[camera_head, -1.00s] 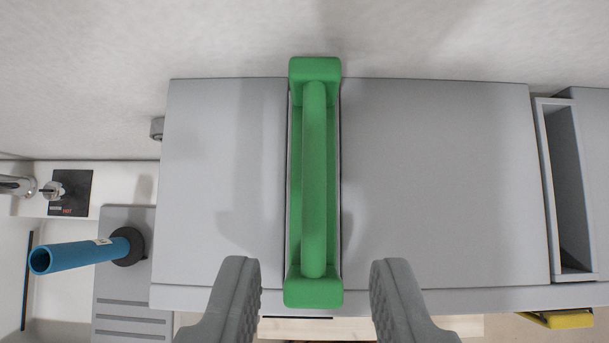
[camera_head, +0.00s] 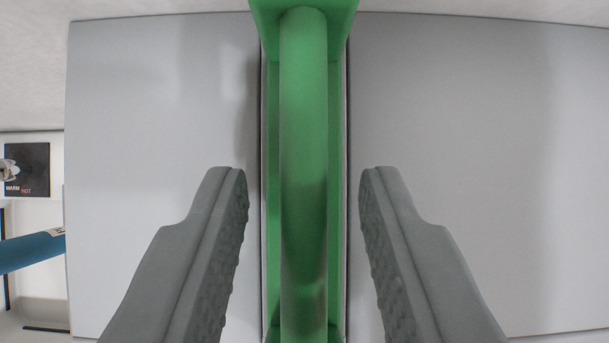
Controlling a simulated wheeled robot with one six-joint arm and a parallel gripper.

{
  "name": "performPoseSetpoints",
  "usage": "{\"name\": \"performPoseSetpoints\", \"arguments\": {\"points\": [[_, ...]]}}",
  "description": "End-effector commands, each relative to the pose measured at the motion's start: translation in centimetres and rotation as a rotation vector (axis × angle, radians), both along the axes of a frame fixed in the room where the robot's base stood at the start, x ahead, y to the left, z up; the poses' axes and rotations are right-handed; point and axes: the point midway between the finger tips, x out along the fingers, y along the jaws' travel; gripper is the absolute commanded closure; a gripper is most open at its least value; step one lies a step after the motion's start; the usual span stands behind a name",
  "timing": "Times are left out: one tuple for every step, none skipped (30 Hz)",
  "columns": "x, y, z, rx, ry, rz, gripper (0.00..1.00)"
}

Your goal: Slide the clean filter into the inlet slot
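The green filter handle (camera_head: 303,150) runs top to bottom through the middle of the view. It is a rounded bar on a green frame seated in a narrow slot (camera_head: 348,200) in a grey panel. Only the handle side of the filter shows; whatever is below is hidden in the slot. My gripper (camera_head: 303,185) is open, with one grey finger on each side of the handle. Gaps show between both fingers and the bar, so neither appears to touch it.
The grey panel (camera_head: 460,120) is flat and clear on both sides of the slot. At the left edge are a blue tube (camera_head: 32,251) and a dark label plate (camera_head: 27,169) reading WARM and HOT, beside a white basin. A pale wall lies along the top.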

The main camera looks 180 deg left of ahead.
Motion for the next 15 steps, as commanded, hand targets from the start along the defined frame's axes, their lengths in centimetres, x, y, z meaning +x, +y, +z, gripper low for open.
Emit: {"name": "performPoseSetpoints", "arguments": {"points": [[0.0,-0.01,-0.01,0.0,0.0,0.0,0.67],[0.0,-0.01,-0.01,0.0,0.0,0.0,0.67],[0.0,0.0,0.0,0.0,0.0,0.0,0.67],[0.0,0.0,0.0,0.0,0.0,0.0,0.67],[-0.01,0.0,0.01,0.0,0.0,0.0,0.67],[-0.01,0.0,0.01,0.0,0.0,0.0,0.73],[-0.01,0.0,0.02,0.0,0.0,0.0,0.79],[-0.01,0.0,0.02,0.0,0.0,0.0,0.85],[-0.01,0.0,0.02,0.0,0.0,0.0,0.93],[-0.01,0.0,0.02,0.0,0.0,0.0,0.99],[-0.01,0.0,0.02,0.0,0.0,0.0,1.0],[-0.02,0.0,0.02,0.0,0.0,0.0,1.0],[-0.02,0.0,0.02,0.0,0.0,0.0,1.0],[-0.02,0.0,0.02,0.0,0.0,0.0,1.0],[-0.02,0.0,0.03,0.0,0.0,0.0,1.0]]}}
